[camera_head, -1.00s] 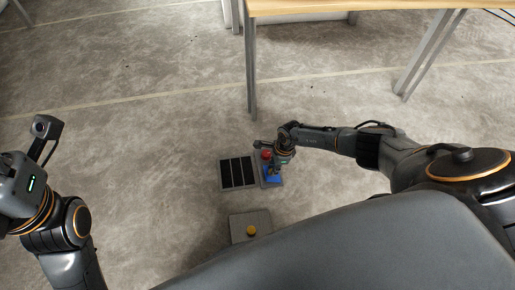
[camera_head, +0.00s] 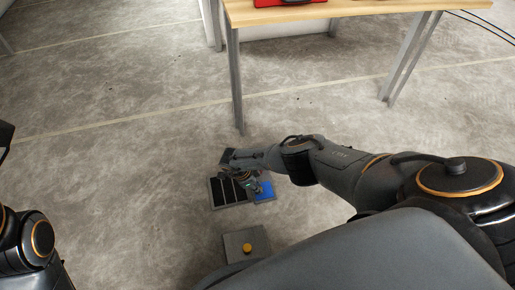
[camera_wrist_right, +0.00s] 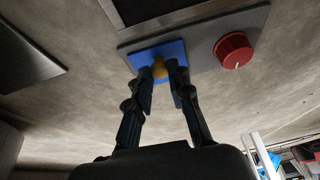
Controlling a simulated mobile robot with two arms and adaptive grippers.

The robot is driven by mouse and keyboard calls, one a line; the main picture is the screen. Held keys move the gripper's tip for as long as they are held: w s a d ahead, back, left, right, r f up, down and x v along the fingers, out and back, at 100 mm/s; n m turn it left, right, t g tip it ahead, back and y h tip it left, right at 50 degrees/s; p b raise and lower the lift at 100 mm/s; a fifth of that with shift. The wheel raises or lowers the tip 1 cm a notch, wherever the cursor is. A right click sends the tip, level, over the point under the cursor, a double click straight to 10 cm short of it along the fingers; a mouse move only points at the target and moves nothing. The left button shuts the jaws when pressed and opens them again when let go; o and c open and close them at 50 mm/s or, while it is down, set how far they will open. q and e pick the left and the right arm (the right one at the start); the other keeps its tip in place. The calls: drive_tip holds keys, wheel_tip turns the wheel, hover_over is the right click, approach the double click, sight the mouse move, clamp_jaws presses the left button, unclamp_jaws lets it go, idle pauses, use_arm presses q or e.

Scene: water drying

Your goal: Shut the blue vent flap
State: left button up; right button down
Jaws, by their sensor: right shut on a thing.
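The blue vent flap (camera_head: 266,190) shows in the head view at the right of the dark slatted vent (camera_head: 229,191), partly hidden by my right gripper. My left gripper is out of view.
A red dial (camera_wrist_right: 233,50) is on the grey panel beside the flap. A grey plate with a yellow button (camera_head: 247,246) lies nearer to me. A wooden table (camera_head: 330,8) stands beyond. The concrete floor to the left is clear.

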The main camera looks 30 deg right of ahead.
drive_tip(key=shift+d+f, duration=0.1)
drive_tip(key=shift+d, duration=0.15)
drive_tip(key=c, duration=1.2)
unclamp_jaws()
drive_tip(key=shift+a, duration=0.15)
drive_tip(key=shift+w+a+r, duration=0.15)
drive_tip(key=shift+a+r, duration=0.1)
drive_tip(key=shift+r, duration=0.3)
drive_tip(key=v, duration=1)
drive_tip(key=shift+r, duration=0.4)
drive_tip(key=shift+a, duration=0.1)
